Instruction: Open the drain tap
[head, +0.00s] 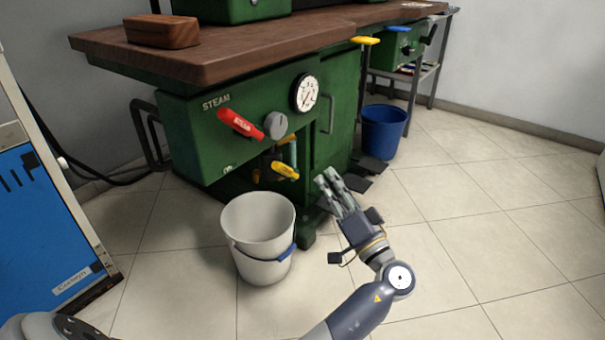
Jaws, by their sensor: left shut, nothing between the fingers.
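The drain tap has a yellow handle (285,171) low on the front of the green steam machine (205,140), above the white bucket (257,262). The handle slants down to the right, and the pipework behind it is in shadow. My left gripper (327,176) is shut and empty. In the picture it is just right of the yellow handle and appears apart from it. The white bucket stands upright on the floor, with a blue grip on its wire handle. My right gripper is not in view.
A red steam lever (240,123), a grey knob (275,125) and a gauge (304,92) are above the tap. Dark pedals (372,164) lie near the machine's foot. A blue bucket (383,131) stands behind. The tiled floor at right is clear.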

